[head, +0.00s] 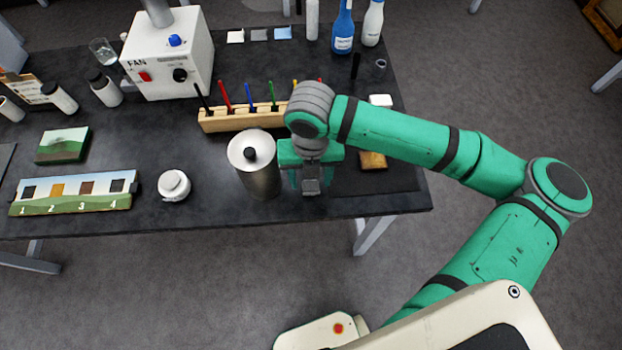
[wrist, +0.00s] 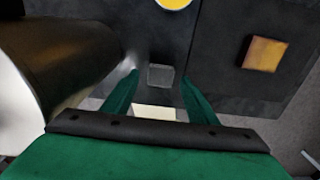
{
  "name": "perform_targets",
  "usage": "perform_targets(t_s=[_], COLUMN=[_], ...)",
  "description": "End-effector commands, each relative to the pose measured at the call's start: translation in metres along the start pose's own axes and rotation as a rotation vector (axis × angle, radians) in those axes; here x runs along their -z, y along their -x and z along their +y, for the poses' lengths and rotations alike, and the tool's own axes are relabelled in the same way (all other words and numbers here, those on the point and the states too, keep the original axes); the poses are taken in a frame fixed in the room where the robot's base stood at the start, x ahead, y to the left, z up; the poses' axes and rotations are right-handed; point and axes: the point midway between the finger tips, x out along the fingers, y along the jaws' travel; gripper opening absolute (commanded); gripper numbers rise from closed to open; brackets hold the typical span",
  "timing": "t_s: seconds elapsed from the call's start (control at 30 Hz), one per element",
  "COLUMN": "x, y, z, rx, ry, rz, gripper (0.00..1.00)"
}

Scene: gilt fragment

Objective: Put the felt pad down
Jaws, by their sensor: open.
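A small grey square (wrist: 160,75), which looks like the felt pad, lies flat on the dark tabletop in the wrist view. It shows between my fingertips, with a gap on each side. My gripper (head: 311,186) is open and points down near the table's front edge, just right of the metal canister (head: 261,178). Its two green fingers also show in the wrist view (wrist: 160,84). I cannot tell how high the fingertips are above the pad. In the head view my gripper and wrist hide the pad.
The canister stands close on the left. A gilt fragment (head: 373,161) lies on a dark mat (head: 400,180) to the right. A wooden pen rack (head: 240,118) stands behind. A yellow round thing (wrist: 175,3) is at the wrist view's top. A white jar (head: 174,186) is farther left.

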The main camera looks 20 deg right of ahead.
Motion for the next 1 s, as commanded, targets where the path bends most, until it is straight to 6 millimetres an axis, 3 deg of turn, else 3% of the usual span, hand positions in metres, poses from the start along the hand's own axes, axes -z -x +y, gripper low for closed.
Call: perform_targets(t_s=[0.3,0.5,0.7,1.0], x=[-0.001,0.0,0.0,0.0], y=[0.064,0.093,0.105,0.105], z=[0.0,0.001,0.001,0.001], rx=[0.002,0.0,0.001,0.001], ry=[0.002,0.003,0.003,0.002], rz=[-0.004,-0.002,-0.001,0.0], gripper=[0.53,0.53,0.53,0.53])
